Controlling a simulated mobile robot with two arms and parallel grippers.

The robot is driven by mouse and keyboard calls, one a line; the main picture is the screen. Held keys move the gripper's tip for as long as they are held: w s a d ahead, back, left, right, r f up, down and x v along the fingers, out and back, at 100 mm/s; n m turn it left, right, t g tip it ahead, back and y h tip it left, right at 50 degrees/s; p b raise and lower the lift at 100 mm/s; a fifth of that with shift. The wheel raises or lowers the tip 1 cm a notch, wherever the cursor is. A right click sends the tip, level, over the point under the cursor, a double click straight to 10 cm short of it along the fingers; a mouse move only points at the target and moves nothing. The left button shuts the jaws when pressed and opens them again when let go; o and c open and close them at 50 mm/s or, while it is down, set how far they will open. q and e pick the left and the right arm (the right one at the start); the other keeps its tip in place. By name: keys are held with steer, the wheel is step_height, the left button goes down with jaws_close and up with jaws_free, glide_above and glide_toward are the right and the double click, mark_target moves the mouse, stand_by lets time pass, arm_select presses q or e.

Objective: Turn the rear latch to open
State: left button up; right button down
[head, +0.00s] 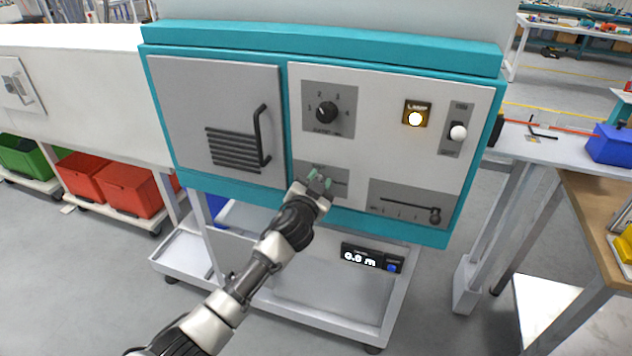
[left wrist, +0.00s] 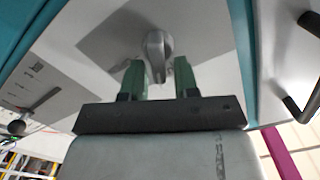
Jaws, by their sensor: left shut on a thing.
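The latch is a grey metal knob (left wrist: 157,45) on a grey plate (head: 340,177) low on the machine's front panel, left of the panel's middle. My left gripper (head: 319,183) is at this plate, its arm coming up from below. In the left wrist view, its two green fingers (left wrist: 160,72) stand on either side of the knob, shut on it. In the head view the gripper hides most of the knob, and the plate's label is too small to read. My right gripper is not in view.
The panel also carries a numbered dial (head: 327,112), a lit lamp (head: 415,118), a white-knobbed switch (head: 458,132) and a slider (head: 435,214). Left of it is a door with a black handle (head: 262,135). A display reading 0.0 m (head: 360,257) sits below.

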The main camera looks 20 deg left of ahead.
arm_select(q)
steer(key=m, duration=0.4)
steer(key=f+m, duration=0.1)
steer(key=m, duration=0.1)
steer(key=shift+d, duration=0.4)
steer(key=m, duration=0.4)
steer(key=f+m, duration=0.1)
steer(key=m, duration=0.1)
steer(key=shift+d+m, duration=0.15)
steer(key=shift+m, duration=0.15)
steer(key=o, duration=0.6)
steer(key=shift+s+r, duration=0.1)
steer(key=s, duration=1)
steer(key=shift+s+a, duration=0.2)
steer(key=shift+s, duration=0.15)
